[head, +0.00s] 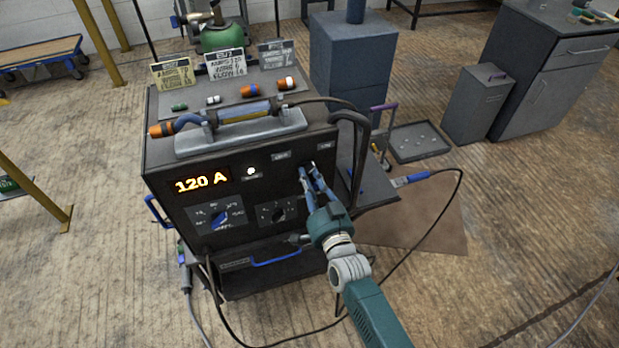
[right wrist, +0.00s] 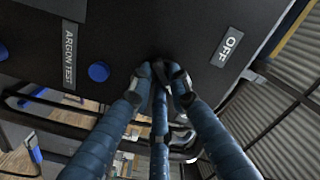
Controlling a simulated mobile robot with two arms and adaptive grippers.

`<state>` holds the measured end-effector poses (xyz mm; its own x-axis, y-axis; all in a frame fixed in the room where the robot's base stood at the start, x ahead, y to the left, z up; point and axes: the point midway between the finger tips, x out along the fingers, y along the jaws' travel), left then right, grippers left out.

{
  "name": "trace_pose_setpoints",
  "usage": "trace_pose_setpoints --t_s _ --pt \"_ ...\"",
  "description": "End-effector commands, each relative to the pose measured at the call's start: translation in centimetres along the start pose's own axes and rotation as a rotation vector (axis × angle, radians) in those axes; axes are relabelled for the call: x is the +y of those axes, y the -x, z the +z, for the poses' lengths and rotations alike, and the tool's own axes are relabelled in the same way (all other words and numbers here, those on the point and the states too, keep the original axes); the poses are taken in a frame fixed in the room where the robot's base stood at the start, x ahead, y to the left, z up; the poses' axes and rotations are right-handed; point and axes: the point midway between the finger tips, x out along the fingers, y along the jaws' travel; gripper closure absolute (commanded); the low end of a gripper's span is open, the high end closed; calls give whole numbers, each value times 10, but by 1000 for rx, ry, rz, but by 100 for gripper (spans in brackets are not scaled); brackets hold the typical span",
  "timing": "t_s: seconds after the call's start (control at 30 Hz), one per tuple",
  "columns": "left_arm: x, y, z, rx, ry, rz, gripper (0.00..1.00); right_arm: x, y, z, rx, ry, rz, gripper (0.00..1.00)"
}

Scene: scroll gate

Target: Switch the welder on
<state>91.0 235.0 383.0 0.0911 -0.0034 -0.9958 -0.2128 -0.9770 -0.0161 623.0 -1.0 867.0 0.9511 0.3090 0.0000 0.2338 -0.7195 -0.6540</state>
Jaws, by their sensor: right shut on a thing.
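The welder (head: 165,211) is a black box on a cart, with a lit orange display (head: 201,183) reading 120 A. A small white lamp (head: 250,171) glows beside it. My right gripper (head: 311,175) is at the upper right of the front panel. In the right wrist view its fingertips (right wrist: 164,78) are shut on a small dark switch, mostly hidden by them. An OFF label (right wrist: 228,46) is to the right of the fingertips. A blue button (right wrist: 99,72) and an ARGON TEST label (right wrist: 69,55) are to the left. My left gripper is out of view.
Two dials (head: 220,218) (head: 277,212) are lower on the panel. A torch (head: 240,113) and several small parts lie on top. Cables loop in front and to the right. Floor on the left is mostly clear.

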Motion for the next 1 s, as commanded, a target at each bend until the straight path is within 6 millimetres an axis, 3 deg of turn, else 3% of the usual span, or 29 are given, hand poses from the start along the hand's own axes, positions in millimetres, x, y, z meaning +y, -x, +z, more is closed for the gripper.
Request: trace_pose_setpoints --t_s 0.2,0.23,0.3,0.33,0.67,0.77,1.0 --pt "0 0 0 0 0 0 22 1 0 1 -2 -3 2 100" --pt "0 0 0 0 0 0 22 1 1 1 -2 -3 2 78" --pt "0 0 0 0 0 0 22 1 1 1 -2 -3 2 64" --pt "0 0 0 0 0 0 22 1 0 1 -2 -2 2 63" --pt "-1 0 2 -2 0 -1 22 1 3 1 -1 -1 1 63" --pt "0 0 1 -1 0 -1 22 1 14 1 -2 0 2 63" --pt "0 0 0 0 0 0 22 2 64 2 -4 -1 3 63"
